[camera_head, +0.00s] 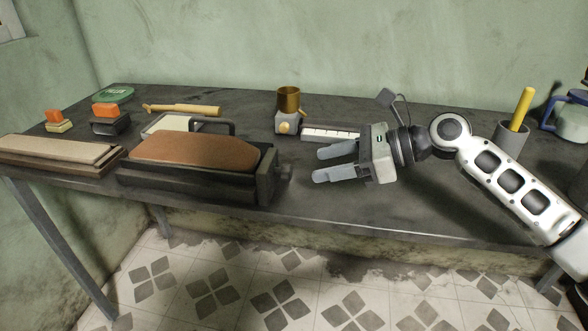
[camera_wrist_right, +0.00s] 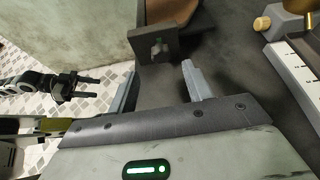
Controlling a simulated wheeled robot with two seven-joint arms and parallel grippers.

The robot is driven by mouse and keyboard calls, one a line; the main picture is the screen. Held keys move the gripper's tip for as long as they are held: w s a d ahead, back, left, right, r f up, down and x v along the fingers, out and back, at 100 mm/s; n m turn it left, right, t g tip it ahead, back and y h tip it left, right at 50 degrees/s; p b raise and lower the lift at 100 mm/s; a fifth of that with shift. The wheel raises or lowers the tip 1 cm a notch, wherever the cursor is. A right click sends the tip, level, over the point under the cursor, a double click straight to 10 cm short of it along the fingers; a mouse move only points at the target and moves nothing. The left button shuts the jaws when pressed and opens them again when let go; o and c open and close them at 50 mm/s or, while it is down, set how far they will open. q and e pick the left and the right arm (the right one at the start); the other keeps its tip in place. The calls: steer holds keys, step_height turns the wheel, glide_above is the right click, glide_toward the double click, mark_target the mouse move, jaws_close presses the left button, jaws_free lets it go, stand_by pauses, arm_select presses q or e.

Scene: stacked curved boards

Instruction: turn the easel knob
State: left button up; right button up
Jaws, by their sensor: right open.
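The easel (camera_head: 200,185) is a dark block-shaped stand on the table with a brown curved board (camera_head: 195,151) on top. Its knob (camera_head: 285,172) sticks out of the right end plate. In the right wrist view the dark knob (camera_wrist_right: 158,47) is on the end plate, ahead of the fingertips. My right gripper (camera_head: 322,164) is open and empty, just right of the knob and apart from it, fingers pointing left. The wrist view shows its two fingers (camera_wrist_right: 160,78) spread. My left gripper (camera_wrist_right: 85,84) shows small and dark at the wrist view's left; its opening is unclear.
A long board stack (camera_head: 60,152) lies left of the easel. Behind are a grey holder with a brass cup (camera_head: 288,100), a white-topped block (camera_head: 330,132) and a yellow-handled tool (camera_head: 185,109). A grey cup (camera_head: 512,138) stands behind my right arm. The front table strip is clear.

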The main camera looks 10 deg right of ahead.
mark_target(291, 170)
steer(key=x, duration=0.7)
steer(key=shift+r, duration=0.1)
steer(key=c, duration=1)
